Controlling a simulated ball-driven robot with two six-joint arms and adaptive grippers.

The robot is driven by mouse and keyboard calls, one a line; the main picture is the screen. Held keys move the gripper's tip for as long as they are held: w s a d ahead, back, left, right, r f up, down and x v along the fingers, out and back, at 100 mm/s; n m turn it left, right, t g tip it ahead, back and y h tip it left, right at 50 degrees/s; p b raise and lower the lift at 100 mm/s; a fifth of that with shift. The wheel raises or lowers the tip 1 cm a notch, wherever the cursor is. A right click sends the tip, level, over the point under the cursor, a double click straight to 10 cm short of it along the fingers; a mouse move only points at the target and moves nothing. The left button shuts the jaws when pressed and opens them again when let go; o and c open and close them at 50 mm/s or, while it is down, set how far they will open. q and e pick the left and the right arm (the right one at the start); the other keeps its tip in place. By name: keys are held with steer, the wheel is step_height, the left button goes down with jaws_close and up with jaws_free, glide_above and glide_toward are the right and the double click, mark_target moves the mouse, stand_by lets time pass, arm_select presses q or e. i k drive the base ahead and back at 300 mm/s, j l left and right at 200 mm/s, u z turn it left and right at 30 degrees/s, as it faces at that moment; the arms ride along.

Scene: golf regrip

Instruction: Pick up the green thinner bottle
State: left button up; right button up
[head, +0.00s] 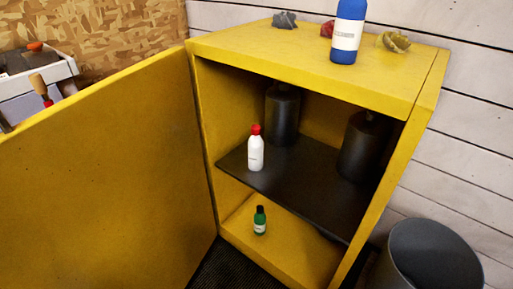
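The small green bottle (260,221) has a black cap and a pale label. It stands upright on the bottom floor of the yellow cabinet (318,67), near the front edge and below the black shelf (318,194). The cabinet's yellow door (110,165) stands open to the left. Neither of my grippers shows in the head view, so nothing is seen touching the bottle.
A white bottle with a red cap (256,153) stands on the shelf above, with dark canisters (282,115) behind. A blue bottle (347,30) and crumpled items (394,42) sit on top. A grey bin (430,258) stands at lower right.

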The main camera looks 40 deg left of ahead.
mark_target(259, 219)
steer(key=u, duration=1.1)
